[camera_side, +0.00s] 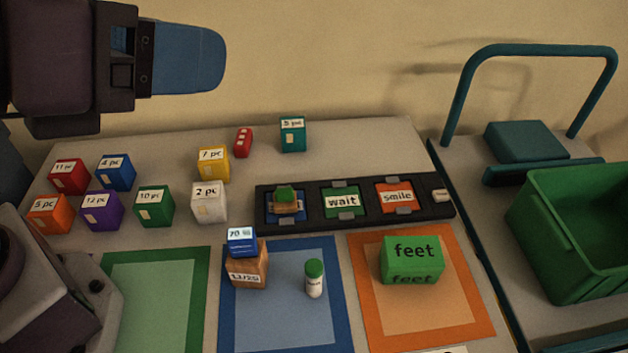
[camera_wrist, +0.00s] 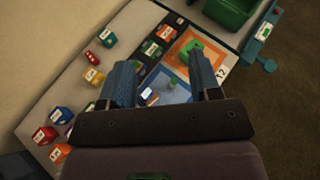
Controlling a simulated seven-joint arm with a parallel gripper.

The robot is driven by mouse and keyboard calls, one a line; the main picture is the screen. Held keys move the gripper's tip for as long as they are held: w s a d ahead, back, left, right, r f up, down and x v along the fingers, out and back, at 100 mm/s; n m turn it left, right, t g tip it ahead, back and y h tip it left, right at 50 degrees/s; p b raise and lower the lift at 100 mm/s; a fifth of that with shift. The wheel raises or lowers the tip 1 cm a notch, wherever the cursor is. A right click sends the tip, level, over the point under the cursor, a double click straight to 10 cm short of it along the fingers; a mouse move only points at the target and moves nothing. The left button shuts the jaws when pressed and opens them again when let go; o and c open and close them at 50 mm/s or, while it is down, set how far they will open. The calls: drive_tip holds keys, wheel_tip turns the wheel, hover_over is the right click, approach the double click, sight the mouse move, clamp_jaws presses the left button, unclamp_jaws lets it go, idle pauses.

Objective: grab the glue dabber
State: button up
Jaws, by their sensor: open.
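A small white bottle with a green cap (camera_side: 314,279), which looks like the glue dabber, stands upright on the blue mat (camera_side: 333,325). Its label is too small to read. In the wrist view a small green shape between my fingers, apparently its cap (camera_wrist: 173,84), shows farther down. My gripper (camera_side: 212,60) is high at the upper left in the side view, well above and away from the bottle. In the wrist view my gripper (camera_wrist: 162,78) has its two blue fingers wide apart, with nothing held between them.
Left of the bottle, a blue box (camera_side: 241,242) sits on a brown block (camera_side: 247,268). A green "feet" block (camera_side: 412,262) stands on the orange mat (camera_side: 369,324) to the right. A black card tray (camera_side: 318,214) lies behind. Several labelled cubes stand at the left. A green crate (camera_side: 560,270) is far right.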

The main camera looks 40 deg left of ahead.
drive_tip(key=s+d+m+h, duration=0.2)
drive_tip(key=d+m, duration=0.2)
drive_tip(key=n, duration=0.1)
approach(307, 275)
drive_tip(key=shift+y, duration=0.3)
drive_tip(key=x, duration=0.7)
drive_tip(key=shift+w+d+f, duration=0.1)
drive_tip(key=x, duration=0.5)
drive_tip(key=shift+w+d, duration=0.2)
drive_tip(key=shift+w, duration=0.15)
drive_tip(key=c, duration=1)
